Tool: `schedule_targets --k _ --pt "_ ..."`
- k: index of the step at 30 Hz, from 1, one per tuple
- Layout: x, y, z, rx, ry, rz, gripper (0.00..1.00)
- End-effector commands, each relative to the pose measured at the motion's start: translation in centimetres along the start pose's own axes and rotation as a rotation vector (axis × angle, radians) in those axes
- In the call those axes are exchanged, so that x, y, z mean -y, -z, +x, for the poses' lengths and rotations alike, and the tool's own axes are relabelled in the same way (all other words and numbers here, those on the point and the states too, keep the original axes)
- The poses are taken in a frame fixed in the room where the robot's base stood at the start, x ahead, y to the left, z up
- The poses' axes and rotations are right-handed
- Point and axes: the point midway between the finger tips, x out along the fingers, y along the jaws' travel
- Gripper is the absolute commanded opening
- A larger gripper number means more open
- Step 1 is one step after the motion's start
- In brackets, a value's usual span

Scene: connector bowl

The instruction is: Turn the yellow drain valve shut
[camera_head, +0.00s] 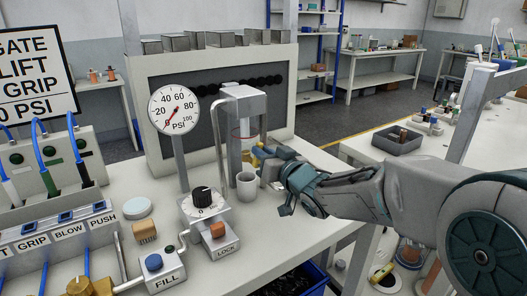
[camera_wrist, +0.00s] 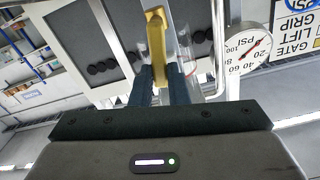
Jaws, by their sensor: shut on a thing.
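The yellow drain valve (camera_wrist: 156,38) shows in the wrist view as a yellow handle at the tips of my gripper (camera_wrist: 160,72), between its two dark fingers. My gripper is shut on the handle. In the head view, my gripper (camera_head: 268,158) reaches in from the right to the clear cylinder under the grey frame. Only a small yellow part of the valve (camera_head: 257,153) shows there, and the fingers hide most of it. I cannot tell the valve's exact angle.
A white cup (camera_head: 247,187) stands just below my gripper. A PSI gauge (camera_head: 173,108) with its needle near the low end stands to the left. A knob box (camera_head: 203,205) and a LOCK switch (camera_head: 217,232) sit in front. The bench's right edge lies under my arm.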

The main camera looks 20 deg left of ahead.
Motion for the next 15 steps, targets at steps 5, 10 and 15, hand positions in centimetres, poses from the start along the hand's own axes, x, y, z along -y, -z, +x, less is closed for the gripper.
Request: schedule_targets --k 5,10,15 --pt "-0.5 0.2 0.0 0.003 -0.001 0.127 0.00" --pt "-1.2 0.1 0.0 0.004 -0.002 0.284 0.00" --pt "-1.9 -0.2 -0.1 0.004 -0.003 0.447 0.00"
